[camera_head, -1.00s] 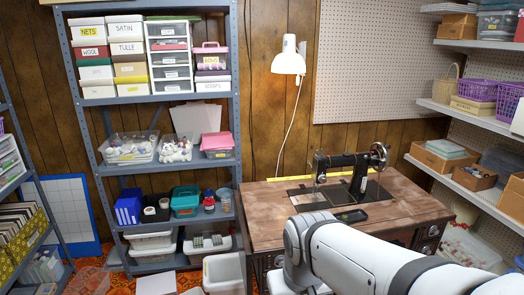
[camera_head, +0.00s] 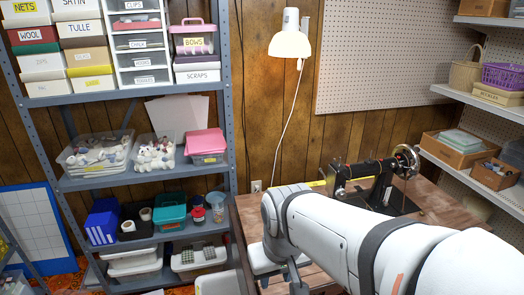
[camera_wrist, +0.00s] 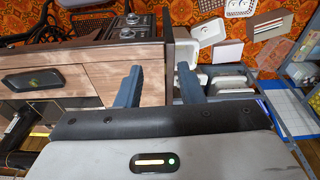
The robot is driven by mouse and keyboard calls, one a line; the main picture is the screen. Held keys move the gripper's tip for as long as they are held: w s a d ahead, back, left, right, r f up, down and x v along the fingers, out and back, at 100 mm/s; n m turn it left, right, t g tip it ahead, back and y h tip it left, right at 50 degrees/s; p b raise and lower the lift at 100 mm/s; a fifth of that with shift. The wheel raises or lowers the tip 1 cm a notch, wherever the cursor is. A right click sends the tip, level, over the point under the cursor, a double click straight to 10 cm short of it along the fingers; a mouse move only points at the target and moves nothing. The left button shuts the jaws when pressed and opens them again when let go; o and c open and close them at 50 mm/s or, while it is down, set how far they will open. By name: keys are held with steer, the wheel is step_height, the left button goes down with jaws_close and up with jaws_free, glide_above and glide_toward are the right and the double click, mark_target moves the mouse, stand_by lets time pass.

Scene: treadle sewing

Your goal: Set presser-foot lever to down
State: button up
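The black sewing machine (camera_head: 375,170) stands on a brown wooden table (camera_head: 247,212), with its handwheel (camera_head: 406,158) at the right end. My white arm hides the front of the table and part of the machine's base. The presser-foot lever is too small to make out. In the wrist view my gripper (camera_wrist: 158,84) is open and empty, its two blue-grey fingers apart above the table's edge. Dark parts of the machine (camera_wrist: 14,128) show at the left edge of that view, apart from the fingers. A dark oblong tray (camera_wrist: 34,80) lies on the tabletop (camera_wrist: 105,82).
A grey metal shelf unit (camera_head: 228,120) with boxes and tubs stands left of the table. A white lamp (camera_head: 290,42) hangs on the wall behind. Side shelves (camera_head: 470,98) with baskets stand at the right. White bins (camera_wrist: 208,32) are on the floor beside the table.

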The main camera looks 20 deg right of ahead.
mark_target(323, 174)
steer(key=w+f+m+t+b, duration=0.2)
steer(key=w+m+t+b, duration=0.45)
steer(key=w, duration=1.15)
steer(key=w+d+m+t+h+b, duration=0.1)
steer(key=w+d+m+t+b, duration=0.15)
steer(key=w+m, duration=0.4)
steer(key=w+d+m+t+h+b, duration=0.2)
steer(key=w+d+m+b, duration=0.15)
steer(key=w, duration=0.55)
steer(key=w+d+f+m+g+h+b, duration=0.1)
steer(key=w+d+m+h+b, duration=0.1)
steer(key=d+m+h, duration=0.3)
steer(key=w+d+f+m+g+h+b, duration=0.1)
steer(key=w+d+m+g+h+b, duration=0.1)
steer(key=d+m+h, duration=0.4)
steer(key=w+d+f+m+g+h+b, duration=0.1)
steer(key=d+m+h+b, duration=0.4)
steer(key=d+m, duration=0.8)
steer(key=shift+w+d+f+g+h, duration=0.3)
steer(key=shift+w+d+g, duration=0.2)
steer(key=shift+w+d, duration=1.05)
